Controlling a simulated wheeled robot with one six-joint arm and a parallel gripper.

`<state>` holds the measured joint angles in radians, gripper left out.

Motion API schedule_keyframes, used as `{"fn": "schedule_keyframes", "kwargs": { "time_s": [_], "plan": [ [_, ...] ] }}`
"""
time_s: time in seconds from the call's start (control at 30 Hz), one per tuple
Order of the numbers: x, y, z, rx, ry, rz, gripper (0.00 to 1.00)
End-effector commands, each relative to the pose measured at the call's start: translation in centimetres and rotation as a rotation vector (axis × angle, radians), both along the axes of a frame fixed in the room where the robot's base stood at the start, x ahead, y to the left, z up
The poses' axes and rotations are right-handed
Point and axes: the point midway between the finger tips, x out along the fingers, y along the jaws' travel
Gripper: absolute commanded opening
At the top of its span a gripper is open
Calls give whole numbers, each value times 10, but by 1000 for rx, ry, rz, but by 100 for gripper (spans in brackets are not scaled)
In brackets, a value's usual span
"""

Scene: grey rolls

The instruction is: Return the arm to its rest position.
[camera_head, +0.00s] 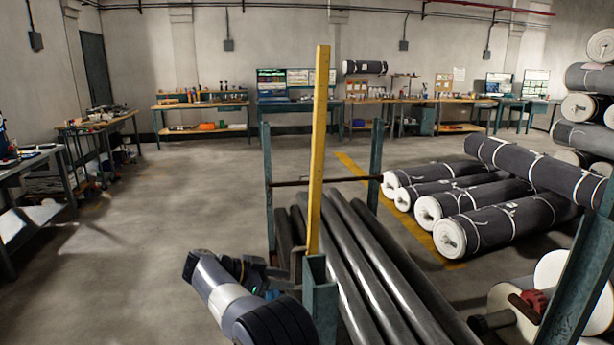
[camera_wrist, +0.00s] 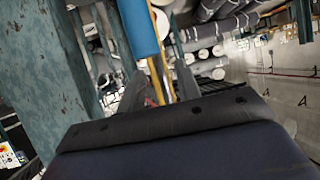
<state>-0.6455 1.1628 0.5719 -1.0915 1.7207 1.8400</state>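My arm reaches in from the bottom of the head view, with a grey-blue link low at the centre left. My gripper (camera_head: 284,272) is at its end, close to a teal post and the foot of a yellow upright bar (camera_head: 318,150). In the wrist view my gripper (camera_wrist: 160,88) shows two grey fingers standing apart above the dark wrist body. A yellow strip and a blue cylinder (camera_wrist: 138,28) show between or beyond the fingers. I see nothing clamped between them. Whether the gripper touches the post cannot be told.
A teal-posted rack (camera_head: 268,190) holds several long dark pipes (camera_head: 365,260) beside the arm. Several wrapped grey rolls (camera_head: 500,215) lie on the right. Workbenches (camera_head: 200,106) line the back wall and another bench (camera_head: 30,160) stands at left. The floor (camera_head: 150,215) at centre left is clear.

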Motion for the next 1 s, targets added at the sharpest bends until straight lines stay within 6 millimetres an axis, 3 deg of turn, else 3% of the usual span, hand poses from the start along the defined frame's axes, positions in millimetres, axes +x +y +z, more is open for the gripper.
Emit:
{"fn": "schedule_keyframes", "kwargs": {
  "time_s": [0.3,0.7,1.0],
  "plan": [
    [-18,45,21,1,-2,2,32],
    [-37,87,43,0,0,0,32],
    [-22,52,27,-2,3,-3,32]
  ]
}}
